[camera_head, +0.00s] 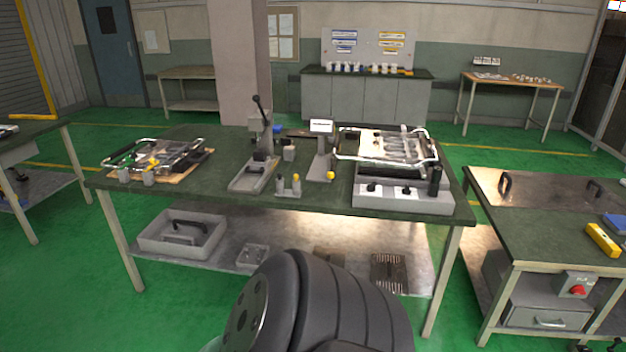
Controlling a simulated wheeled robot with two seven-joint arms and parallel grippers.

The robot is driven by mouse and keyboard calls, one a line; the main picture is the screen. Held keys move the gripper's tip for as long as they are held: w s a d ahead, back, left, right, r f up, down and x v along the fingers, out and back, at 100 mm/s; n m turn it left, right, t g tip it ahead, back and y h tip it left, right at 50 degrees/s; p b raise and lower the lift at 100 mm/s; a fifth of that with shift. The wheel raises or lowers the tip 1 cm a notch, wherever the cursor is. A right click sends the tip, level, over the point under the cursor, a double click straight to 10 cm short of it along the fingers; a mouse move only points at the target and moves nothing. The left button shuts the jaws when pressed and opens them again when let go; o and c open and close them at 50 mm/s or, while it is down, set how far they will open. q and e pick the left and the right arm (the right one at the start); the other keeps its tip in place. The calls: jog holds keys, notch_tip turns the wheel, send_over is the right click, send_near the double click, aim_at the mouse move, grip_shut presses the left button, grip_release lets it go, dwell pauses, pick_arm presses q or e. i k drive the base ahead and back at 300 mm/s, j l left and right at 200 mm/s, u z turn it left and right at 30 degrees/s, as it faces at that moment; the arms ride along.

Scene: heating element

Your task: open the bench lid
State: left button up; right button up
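A flat, shiny metal plate with two dark handles (545,187) lies on the right-hand bench (530,232); it looks like the bench lid and appears to lie flat. One handle stands near its left end and the other near its right part. Neither of my grippers shows. A large dark rounded part of my own body fills the bottom middle of the view, well apart from the plate. A small dark shape at the bottom right edge is too cut off to identify.
The middle table (320,196) holds a lever press (258,160), a control unit with a wire rack (390,196) and a wire-framed tray (160,158).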

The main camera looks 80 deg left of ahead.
aim_at(394, 151)
jog(key=u, duration=2.05)
jog(key=i+j+u, duration=0.1)
jog(key=i+u, duration=0.7)
jog(key=u, duration=0.15)
